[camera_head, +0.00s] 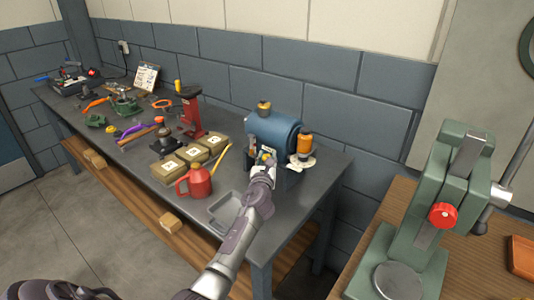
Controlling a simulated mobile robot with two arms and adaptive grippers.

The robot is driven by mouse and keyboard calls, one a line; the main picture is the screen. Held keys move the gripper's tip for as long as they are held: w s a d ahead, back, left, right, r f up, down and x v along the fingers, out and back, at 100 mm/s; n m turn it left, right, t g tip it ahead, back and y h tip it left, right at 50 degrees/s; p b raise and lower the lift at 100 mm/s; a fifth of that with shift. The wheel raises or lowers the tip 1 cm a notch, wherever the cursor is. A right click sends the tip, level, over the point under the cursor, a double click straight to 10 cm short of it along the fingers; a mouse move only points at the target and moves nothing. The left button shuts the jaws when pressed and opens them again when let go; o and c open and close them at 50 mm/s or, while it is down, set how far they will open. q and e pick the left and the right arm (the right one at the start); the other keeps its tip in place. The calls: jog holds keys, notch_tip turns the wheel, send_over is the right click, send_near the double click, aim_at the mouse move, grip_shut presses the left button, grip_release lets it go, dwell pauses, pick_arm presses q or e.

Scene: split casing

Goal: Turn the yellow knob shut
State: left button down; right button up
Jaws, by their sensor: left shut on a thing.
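The blue casing (274,132) stands at the near right end of the grey workbench. My left gripper (265,161) is at the casing's front, shut on a small yellow knob (266,150). The fingers hide most of the knob, so how far it is turned cannot be told. A yellow-topped cap (264,107) sits on top of the casing. My right gripper is not in view.
An orange cylinder (305,144) stands right of the casing. A red can (196,182), a yellow stick (221,160), boxes (167,169) and a grey tray (226,207) lie to the left. A green press (440,205) stands at right.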

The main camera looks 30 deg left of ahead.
pick_arm(q)
jog(key=shift+s+a+r+m+t+h+p, duration=0.1)
jog(key=shift+m+t+h+p, duration=0.2)
jog(key=shift+m+h, duration=0.2)
jog(key=shift+a+r+m+t+h+p, duration=0.1)
jog(key=shift+m+t+h+p, duration=0.1)
jog(key=shift+m+h+p, duration=0.3)
jog(key=shift+f+m+h, duration=0.2)
jog(key=shift+m+h, duration=0.2)
jog(key=shift+h, duration=0.5)
jog(key=h, duration=0.1)
jog(key=m+h+b, duration=0.1)
jog(key=shift+f+m+t+h, duration=0.2)
jog(key=shift+m+t+h, duration=0.1)
jog(key=shift+t+h, duration=0.1)
jog(key=m+h+b, duration=0.3)
jog(key=h+b, duration=0.2)
jog(key=shift+f, duration=0.15)
jog(key=shift+d+r+m+g+h+b, duration=0.1)
jog(key=shift+r+m+g+h+b, duration=0.1)
jog(key=shift+m+h+b, duration=0.3)
jog(key=shift+r+m+g+h+b, duration=0.1)
jog(key=shift+m+g+h+b, duration=0.1)
jog(key=shift+h+b, duration=0.35)
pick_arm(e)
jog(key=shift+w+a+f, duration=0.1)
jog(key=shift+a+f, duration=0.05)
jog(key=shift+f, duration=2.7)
